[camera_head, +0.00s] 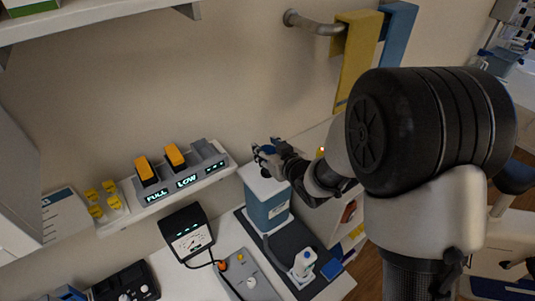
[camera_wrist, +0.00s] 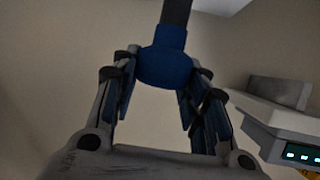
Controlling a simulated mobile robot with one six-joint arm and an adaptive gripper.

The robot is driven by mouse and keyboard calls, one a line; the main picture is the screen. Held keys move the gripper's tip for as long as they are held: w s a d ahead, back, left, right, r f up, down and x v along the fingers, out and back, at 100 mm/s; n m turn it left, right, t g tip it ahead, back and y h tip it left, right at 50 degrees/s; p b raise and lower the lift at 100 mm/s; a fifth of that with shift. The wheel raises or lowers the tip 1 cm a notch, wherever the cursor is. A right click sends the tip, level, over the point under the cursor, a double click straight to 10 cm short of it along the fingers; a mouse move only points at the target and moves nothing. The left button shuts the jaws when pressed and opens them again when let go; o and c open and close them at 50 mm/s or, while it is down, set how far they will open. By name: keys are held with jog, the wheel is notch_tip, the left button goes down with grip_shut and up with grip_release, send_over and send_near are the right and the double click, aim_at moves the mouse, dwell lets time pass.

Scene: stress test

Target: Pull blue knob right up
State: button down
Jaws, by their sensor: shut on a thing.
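The blue knob (camera_wrist: 165,68) is round, with a dark grey shaft (camera_wrist: 176,14) running from it to the top edge of the wrist view. My gripper (camera_wrist: 160,88) has its fingers on both sides of the knob and is shut on it. In the head view my gripper (camera_head: 268,156) is above the white top of a blue-grey box (camera_head: 270,211). A bit of the blue knob (camera_head: 267,149) shows between the fingers there. My fingers partly hide the knob.
Left of the box is a charger shelf (camera_head: 186,188) with orange batteries and FULL and LOW displays. Yellow and blue cloths (camera_head: 357,55) hang from a wall rail behind. The wall nearby is bare.

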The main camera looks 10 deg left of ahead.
aim_at(267, 149)
notch_tip(267, 149, up, 17)
jog(key=p, duration=0.8)
jog(key=shift+f, duration=0.2)
jog(key=shift+w, duration=0.15)
jog(key=c, duration=1.4)
grip_release()
jog(key=shift+r, duration=0.1)
jog(key=o, duration=0.5)
jog(key=shift+f, duration=0.25)
jog(key=v, duration=1.2)
jog(key=shift+d+f, duration=0.1)
